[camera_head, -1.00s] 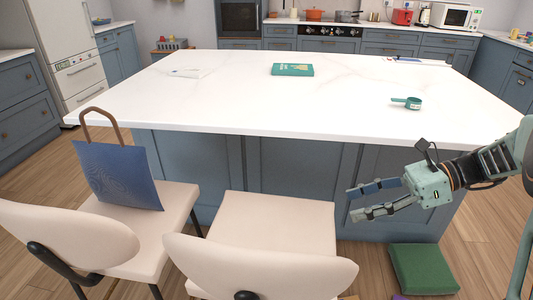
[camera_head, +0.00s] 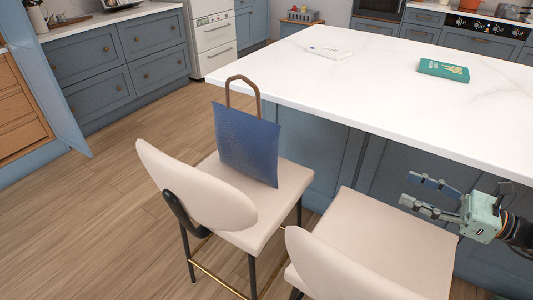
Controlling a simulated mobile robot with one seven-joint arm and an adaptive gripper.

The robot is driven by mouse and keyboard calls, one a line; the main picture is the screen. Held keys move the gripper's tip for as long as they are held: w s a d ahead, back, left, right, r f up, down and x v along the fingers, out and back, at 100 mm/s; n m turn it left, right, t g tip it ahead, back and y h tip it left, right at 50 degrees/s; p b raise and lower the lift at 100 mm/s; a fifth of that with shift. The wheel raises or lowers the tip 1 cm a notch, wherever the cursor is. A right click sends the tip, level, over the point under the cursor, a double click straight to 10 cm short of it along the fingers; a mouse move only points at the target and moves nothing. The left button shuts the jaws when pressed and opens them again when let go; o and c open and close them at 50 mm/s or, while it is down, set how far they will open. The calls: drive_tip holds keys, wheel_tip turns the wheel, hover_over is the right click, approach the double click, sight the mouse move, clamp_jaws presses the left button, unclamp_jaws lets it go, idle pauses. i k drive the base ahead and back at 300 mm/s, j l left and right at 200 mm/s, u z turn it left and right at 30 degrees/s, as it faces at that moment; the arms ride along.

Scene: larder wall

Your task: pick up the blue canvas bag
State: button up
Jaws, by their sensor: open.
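The blue canvas bag (camera_head: 246,146) stands upright on the seat of the left cream chair (camera_head: 284,187), close to the island's edge. Its brown handle (camera_head: 241,79) loops up above the worktop edge. My gripper (camera_head: 414,190) is at the right, over the second chair's seat side and in front of the island's cabinets. Its two fingers point left and are apart, with nothing between them. It is well to the right of the bag and not touching it.
The white island worktop (camera_head: 370,85) overhangs behind the bag and carries a green book (camera_head: 443,70) and a white flat item (camera_head: 330,52). A second cream chair (camera_head: 385,235) stands between bag and gripper. The wooden floor (camera_head: 110,215) at left is clear.

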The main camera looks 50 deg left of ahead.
sight(248, 143)
drive_tip(key=k+j, duration=0.1)
drive_tip(key=j, duration=0.35)
drive_tip(key=k+j, duration=0.1)
drive_tip(key=j, duration=0.8)
drive_tip(key=k+j, duration=0.15)
drive_tip(key=j, duration=0.3)
